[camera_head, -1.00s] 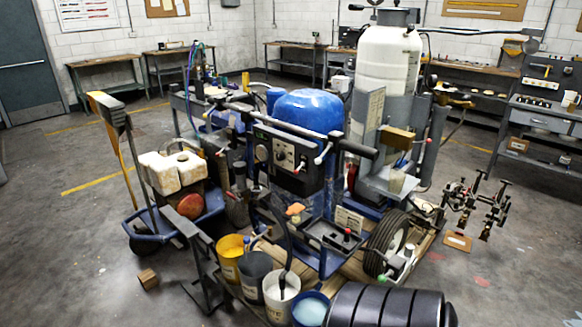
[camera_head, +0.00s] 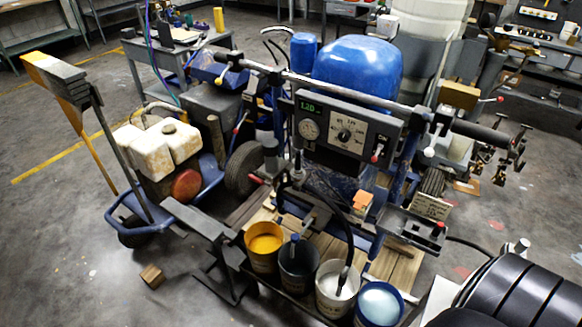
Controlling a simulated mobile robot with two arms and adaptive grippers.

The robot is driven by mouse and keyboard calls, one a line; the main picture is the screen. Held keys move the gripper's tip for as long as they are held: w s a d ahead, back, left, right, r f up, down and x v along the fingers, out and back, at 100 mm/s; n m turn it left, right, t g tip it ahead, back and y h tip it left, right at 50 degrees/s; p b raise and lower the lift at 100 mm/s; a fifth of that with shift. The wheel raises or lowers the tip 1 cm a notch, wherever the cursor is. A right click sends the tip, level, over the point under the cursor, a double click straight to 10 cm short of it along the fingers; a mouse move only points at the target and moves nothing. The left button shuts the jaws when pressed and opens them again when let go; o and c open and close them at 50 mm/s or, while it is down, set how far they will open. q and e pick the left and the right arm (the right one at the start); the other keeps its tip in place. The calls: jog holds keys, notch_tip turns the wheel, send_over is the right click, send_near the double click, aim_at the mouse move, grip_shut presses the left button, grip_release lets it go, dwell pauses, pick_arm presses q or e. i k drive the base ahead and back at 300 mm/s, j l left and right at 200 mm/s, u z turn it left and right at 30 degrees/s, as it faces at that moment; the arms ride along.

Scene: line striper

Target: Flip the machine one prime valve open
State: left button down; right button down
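The line striper (camera_head: 345,128) stands in the middle, with a blue rounded tank (camera_head: 358,72) and a dark control panel (camera_head: 345,128) carrying a gauge, a dial and a small green display. A red-tipped lever (camera_head: 377,155) sits at the panel's lower right. Another red-tipped handle (camera_head: 257,180) sticks out to the left, below the handlebar (camera_head: 330,88). I cannot tell which of these is the prime valve, or whether it is open.
Buckets of yellow (camera_head: 264,247), dark (camera_head: 299,262), white (camera_head: 337,288) and pale blue liquid (camera_head: 380,304) stand in front. A cart with white jugs (camera_head: 158,146) is at left. A wood block (camera_head: 152,276) lies on the floor.

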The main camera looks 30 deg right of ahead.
aim_at(255, 179)
jog(key=i+l+z, duration=0.2)
jog(key=i+z, duration=0.15)
jog(key=i, duration=0.15)
jog(key=i+z, duration=0.35)
jog(key=i, duration=0.15)
jog(key=k+j, duration=0.1)
jog(key=j, duration=0.65)
jog(key=k+j, duration=0.1)
jog(key=j, duration=0.65)
jog(key=k+j+u, duration=0.1)
jog(key=j, duration=0.65)
